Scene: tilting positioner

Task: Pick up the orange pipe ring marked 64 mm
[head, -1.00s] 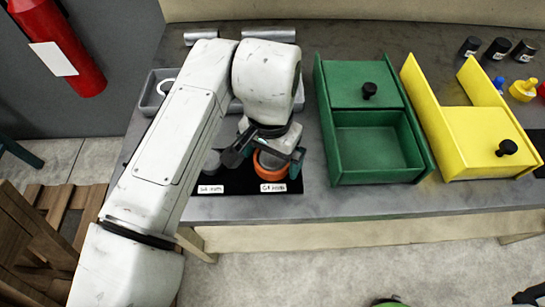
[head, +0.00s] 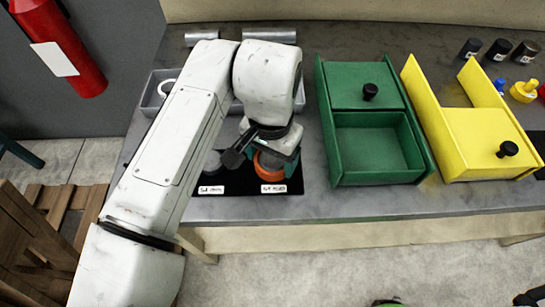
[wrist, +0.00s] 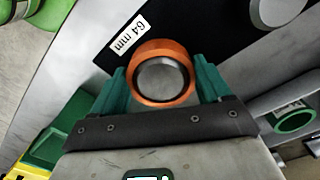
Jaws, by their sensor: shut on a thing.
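The orange pipe ring (wrist: 150,51) sits around a grey round metal piece (wrist: 160,77) on a black mat. A white label (wrist: 129,34) reading "64 mm" lies beside it in the wrist view. In the head view the ring (head: 270,174) shows partly beneath my gripper (head: 274,160), near the mat's front edge. In the wrist view the teal fingers of my gripper (wrist: 163,84) press on opposite sides of the ring. My gripper is shut on it. The ring's underside is hidden, and I cannot tell whether it has left the mat.
A grey cylinder (wrist: 278,8) stands on the mat, left of the ring in the head view. A green box (head: 378,178) and a yellow box (head: 475,125) stand to the right. A grey tray (head: 150,98) lies behind my arm. Bare tabletop lies between mat and green box.

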